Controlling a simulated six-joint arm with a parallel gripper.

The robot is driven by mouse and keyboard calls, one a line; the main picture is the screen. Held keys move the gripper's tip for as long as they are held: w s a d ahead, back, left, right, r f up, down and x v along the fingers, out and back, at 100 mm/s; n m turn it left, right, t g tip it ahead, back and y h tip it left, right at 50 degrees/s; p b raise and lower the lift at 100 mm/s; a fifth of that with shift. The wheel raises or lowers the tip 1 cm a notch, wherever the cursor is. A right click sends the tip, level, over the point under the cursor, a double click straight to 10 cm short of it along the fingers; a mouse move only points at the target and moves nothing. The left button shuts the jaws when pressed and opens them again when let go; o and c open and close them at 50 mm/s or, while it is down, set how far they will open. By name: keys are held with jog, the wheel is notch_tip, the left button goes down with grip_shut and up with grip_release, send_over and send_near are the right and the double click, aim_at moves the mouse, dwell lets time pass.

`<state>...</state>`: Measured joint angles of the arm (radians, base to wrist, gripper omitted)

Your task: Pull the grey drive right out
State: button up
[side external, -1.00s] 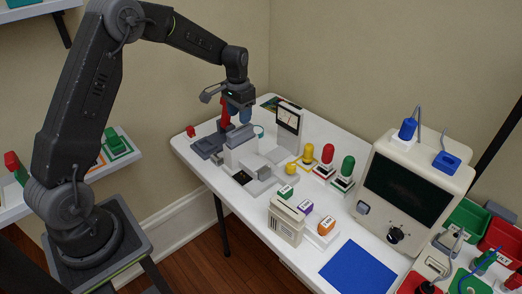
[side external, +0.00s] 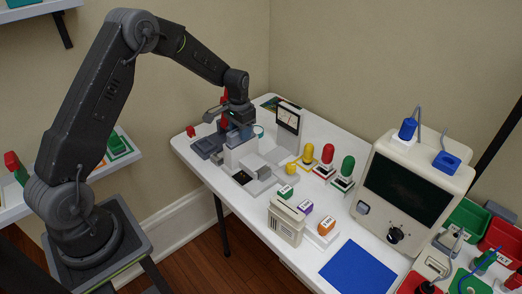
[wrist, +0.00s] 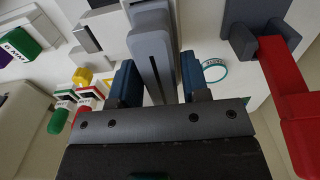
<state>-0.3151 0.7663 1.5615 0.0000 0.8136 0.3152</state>
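The grey drive (wrist: 152,40), a long light-grey block with a dark slot along it, runs between my fingers in the wrist view. In the side view a grey block (side external: 240,151) stands under my gripper, at the far end of the white table. My gripper (wrist: 158,82) is open, with one blue finger on each side of the drive's near end. A small gap shows at the right finger; whether the left finger touches is unclear. In the side view my gripper (side external: 238,133) is low over the block, and its fingertips are partly hidden.
A red upright part (wrist: 280,75) on a dark grey base is close right of my gripper in the wrist view. A teal ring tag (wrist: 215,70) lies beside the right finger. A meter (side external: 288,118) and yellow, red and green knobs stand nearby. A blue mat (side external: 358,268) lies clear in front.

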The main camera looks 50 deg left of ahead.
grip_shut()
